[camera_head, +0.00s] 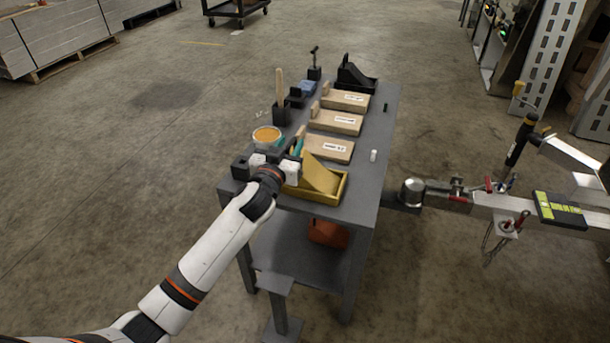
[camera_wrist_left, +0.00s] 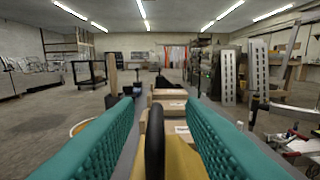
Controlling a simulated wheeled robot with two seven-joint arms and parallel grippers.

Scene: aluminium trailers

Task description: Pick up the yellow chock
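The yellow chock (camera_head: 319,174) is a wedge sitting in a yellow tray (camera_head: 325,197) at the near end of the grey table. My left gripper (camera_head: 297,149) is at the chock's left, upper side, partly hidden by my wrist. In the left wrist view its two teal ribbed fingers (camera_wrist_left: 158,115) are wide apart. A black upright bar, perhaps a handle (camera_wrist_left: 154,145), stands between them, with a gap on both sides. The yellow chock (camera_wrist_left: 182,160) shows below and behind the bar. My right gripper is not in view.
Several labelled wooden boards (camera_head: 334,121) lie behind the tray on the grey table (camera_head: 371,150). An orange-topped can (camera_head: 266,135) and black holders stand on the left. A black chock (camera_head: 352,75) is at the far end. A trailer drawbar (camera_head: 470,198) is at the right.

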